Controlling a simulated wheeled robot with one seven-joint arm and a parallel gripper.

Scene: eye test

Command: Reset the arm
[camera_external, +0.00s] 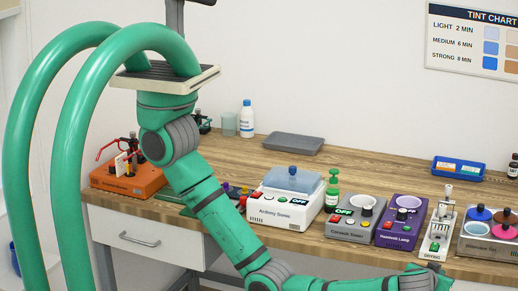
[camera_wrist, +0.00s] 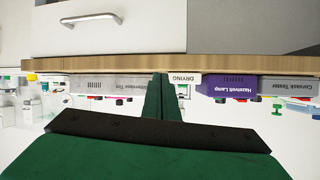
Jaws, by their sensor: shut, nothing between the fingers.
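My green arm (camera_external: 215,210) comes down from the upper left in the external view, bends low in front of the bench and stretches right along its front edge. Its far end is at the lower right, near the drying unit (camera_external: 439,232); the fingers are hard to make out there. In the wrist view, which is upside down, my gripper (camera_wrist: 166,92) shows two green fingers pressed together with nothing between them. They point at the bench edge, beside the white label reading DRYING (camera_wrist: 184,79).
The wooden bench (camera_external: 335,168) carries an orange unit (camera_external: 127,183), the white Ardmoy Sonic box (camera_external: 287,207), a green pump bottle (camera_external: 332,192), the Corvusk Tester (camera_external: 350,228), the purple Hazelvolt Lamp (camera_external: 402,222) and a unit with coloured lids (camera_external: 487,238). A drawer (camera_external: 140,238) is below left.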

